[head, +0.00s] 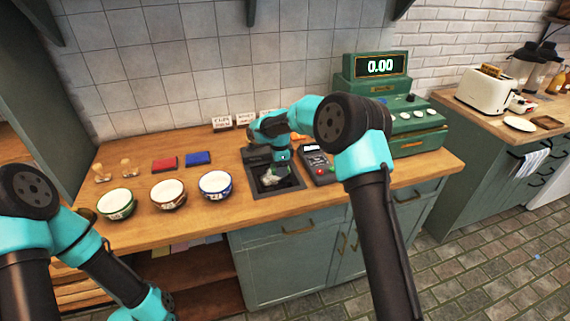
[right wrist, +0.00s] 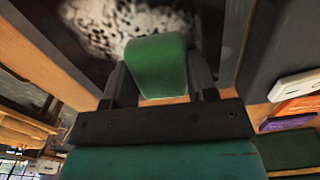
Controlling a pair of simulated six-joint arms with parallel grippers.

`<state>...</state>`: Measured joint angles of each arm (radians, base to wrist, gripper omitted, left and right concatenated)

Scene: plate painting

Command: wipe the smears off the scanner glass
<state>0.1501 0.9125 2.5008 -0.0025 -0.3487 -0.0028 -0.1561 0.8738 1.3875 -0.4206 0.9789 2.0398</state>
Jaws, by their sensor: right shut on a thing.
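The scanner glass (head: 290,184) is a dark panel set in the wooden counter, in the middle of the head view. A pale, mottled smear (right wrist: 95,25) shows on the dark glass in the right wrist view, and a whitish patch also shows in the head view. My right gripper (right wrist: 157,75) is shut on a green block-like wiper (right wrist: 157,62) and holds it over the glass, beside the smear. I cannot tell whether the wiper touches the glass. My right arm hides part of the panel's back in the head view. My left gripper is out of view.
Three bowls, green (head: 116,204), brown (head: 168,194) and blue (head: 215,185), stand left of the glass. Red (head: 165,164) and blue (head: 198,158) pads lie behind them. A card terminal (head: 317,166) is close on the right, with a green cash register (head: 415,125) beyond.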

